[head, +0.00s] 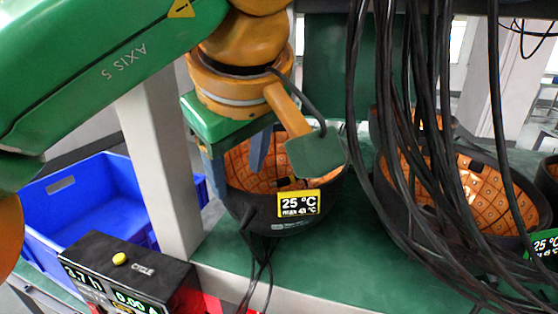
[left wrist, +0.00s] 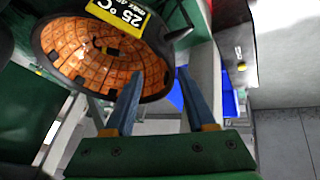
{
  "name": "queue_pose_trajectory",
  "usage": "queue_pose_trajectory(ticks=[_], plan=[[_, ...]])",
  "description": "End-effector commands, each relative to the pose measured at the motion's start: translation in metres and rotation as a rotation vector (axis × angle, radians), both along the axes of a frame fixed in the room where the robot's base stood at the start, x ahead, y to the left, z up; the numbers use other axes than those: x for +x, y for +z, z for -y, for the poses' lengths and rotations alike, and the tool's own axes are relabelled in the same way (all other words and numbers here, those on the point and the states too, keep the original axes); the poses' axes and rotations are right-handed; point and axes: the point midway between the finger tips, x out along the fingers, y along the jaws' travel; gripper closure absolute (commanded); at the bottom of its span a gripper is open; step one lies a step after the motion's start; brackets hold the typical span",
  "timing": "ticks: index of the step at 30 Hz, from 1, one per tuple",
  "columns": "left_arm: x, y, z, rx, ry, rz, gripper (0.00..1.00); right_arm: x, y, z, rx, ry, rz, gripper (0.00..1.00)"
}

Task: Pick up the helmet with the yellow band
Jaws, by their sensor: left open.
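The helmet with the yellow-framed 25 °C label (head: 280,222) is a dark bowl, open side up, with an orange gridded lining. It rests on the green shelf in the head view; its lining and label fill the upper left of the left wrist view (left wrist: 90,55). My left gripper (head: 237,165) is open at the helmet's left rim. One blue finger is over the opening and the other is outside the rim. In the left wrist view the fingers (left wrist: 160,75) straddle the rim's edge. I cannot tell whether they touch it. My right gripper is not in view.
A white post (head: 160,160) stands left of the gripper. A blue bin (head: 85,205) and a control box (head: 125,275) are lower left. Green shelf (head: 345,265) shows between helmets.

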Motion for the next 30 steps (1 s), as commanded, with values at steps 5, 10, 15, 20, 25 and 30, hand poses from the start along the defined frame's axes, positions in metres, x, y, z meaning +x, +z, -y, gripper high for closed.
queue_pose_trajectory(ticks=[5,10,15,20,25,30], plan=[[0.011,-0.025,-0.007,0.001,0.001,-0.002,0.44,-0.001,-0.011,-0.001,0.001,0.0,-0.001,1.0],[0.026,-0.051,-0.017,0.0,-0.001,-0.002,0.44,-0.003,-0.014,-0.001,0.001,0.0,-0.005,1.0],[0.031,-0.06,-0.018,-0.001,-0.001,0.001,0.44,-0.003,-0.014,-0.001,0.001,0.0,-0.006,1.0],[0.031,-0.059,-0.018,-0.001,-0.001,0.001,0.52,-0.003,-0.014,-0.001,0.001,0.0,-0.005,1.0],[0.031,-0.059,-0.018,-0.001,-0.001,0.001,0.98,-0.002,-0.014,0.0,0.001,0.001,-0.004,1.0],[0.031,-0.059,-0.018,-0.002,0.0,0.003,1.0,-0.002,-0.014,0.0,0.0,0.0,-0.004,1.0]])
